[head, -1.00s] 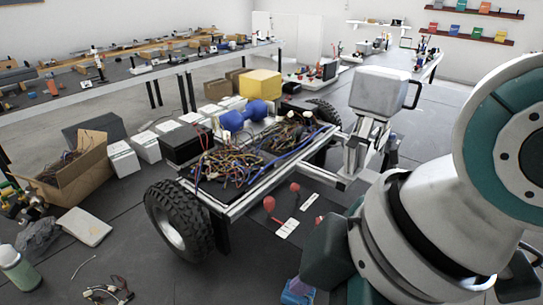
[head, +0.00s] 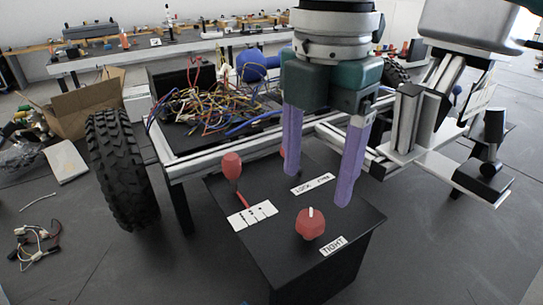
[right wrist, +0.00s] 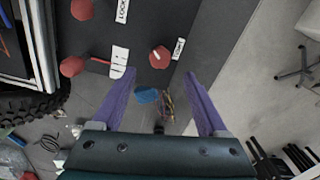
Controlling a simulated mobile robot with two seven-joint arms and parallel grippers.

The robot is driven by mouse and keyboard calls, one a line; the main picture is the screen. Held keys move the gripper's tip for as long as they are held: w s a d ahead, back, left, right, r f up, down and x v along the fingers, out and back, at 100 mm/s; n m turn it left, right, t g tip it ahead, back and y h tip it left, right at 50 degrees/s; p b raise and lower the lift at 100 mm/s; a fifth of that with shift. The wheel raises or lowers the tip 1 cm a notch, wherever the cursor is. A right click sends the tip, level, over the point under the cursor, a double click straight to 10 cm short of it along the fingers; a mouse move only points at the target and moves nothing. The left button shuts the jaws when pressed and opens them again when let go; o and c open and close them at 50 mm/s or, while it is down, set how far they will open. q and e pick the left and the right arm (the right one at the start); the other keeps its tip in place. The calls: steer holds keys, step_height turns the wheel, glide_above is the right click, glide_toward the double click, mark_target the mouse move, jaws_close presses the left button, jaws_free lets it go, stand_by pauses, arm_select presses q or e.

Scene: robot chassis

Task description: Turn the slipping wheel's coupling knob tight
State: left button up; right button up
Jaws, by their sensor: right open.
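A red coupling knob (head: 310,223) with a white pointer mark sits on top of a black box (head: 262,262), beside a label reading "TIGHT" (head: 333,245). It also shows in the right wrist view (right wrist: 160,57), beyond the fingertips. My right gripper (head: 318,188) is open and empty, its purple fingers pointing down above the box, behind and above the knob in the head view. Its fingers also show apart in the right wrist view (right wrist: 160,75). A black-tyred wheel (head: 119,170) stands at the chassis's left corner. My left gripper is not in view.
A red-headed lever (head: 232,167) rises from the box beside a white marked plate (head: 252,214). The wired chassis frame (head: 185,163) borders the box behind.

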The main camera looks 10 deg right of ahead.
mark_target(310, 218)
step_height(310, 218, down, 7)
steer(key=shift+r, duration=0.1)
steer(key=shift+c, duration=0.3)
jaws_close()
stand_by(0.5)
